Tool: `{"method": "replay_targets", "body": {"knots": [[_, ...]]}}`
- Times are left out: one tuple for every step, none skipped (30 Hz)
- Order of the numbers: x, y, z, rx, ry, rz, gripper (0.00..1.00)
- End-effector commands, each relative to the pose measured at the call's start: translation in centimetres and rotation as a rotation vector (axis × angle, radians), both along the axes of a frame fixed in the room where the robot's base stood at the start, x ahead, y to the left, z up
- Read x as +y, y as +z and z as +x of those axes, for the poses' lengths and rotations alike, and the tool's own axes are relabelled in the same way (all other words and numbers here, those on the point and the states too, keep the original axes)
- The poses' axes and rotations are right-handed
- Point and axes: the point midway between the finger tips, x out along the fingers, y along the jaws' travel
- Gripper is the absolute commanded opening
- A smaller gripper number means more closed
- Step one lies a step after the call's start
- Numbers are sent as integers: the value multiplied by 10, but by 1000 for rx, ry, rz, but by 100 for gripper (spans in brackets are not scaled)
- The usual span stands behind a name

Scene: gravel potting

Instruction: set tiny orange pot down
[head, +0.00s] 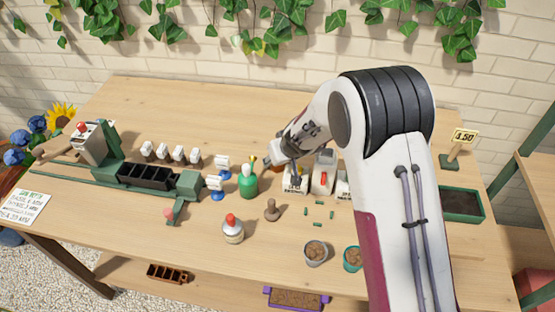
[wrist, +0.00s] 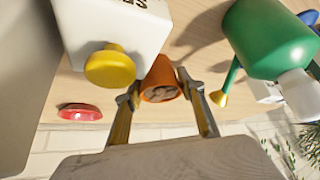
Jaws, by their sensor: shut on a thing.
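The tiny orange pot (wrist: 162,72) sits between the two fingers of my gripper (wrist: 158,88) in the wrist view, and the gripper is shut on it. Greyish, gravel-like filling shows in its mouth. The pot is largely hidden there. I cannot tell whether its base touches the wooden table (head: 200,105).
A white dispenser with a yellow knob (wrist: 110,67) stands close to the pot in the wrist view, with a red disc (wrist: 80,112) nearby. Two filled pots, grey (head: 316,254) and green (head: 352,259), stand near the front edge.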

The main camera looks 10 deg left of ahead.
Motion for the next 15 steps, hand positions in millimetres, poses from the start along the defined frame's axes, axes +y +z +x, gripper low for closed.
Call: {"method": "replay_targets", "body": {"knots": [[0,2,0,-1,0,1,12],[0,2,0,-2,0,1,12],[0,4,0,-1,1,1,12],[1,5,0,-1,1,1,12],[1,6,0,-1,1,1,12],[1,7,0,-1,1,1,12],[1,9,1,-2,2,3,12],[1,10,1,-2,2,3,12],[1,12,0,-2,2,3,12],[1,14,1,-2,2,3,12],[1,15,1,-2,2,3,12],[1,17,1,-3,2,1,12],[1,19,1,-2,1,2,12],[1,21,1,-3,1,1,12],[0,23,1,-3,2,1,12]]}}
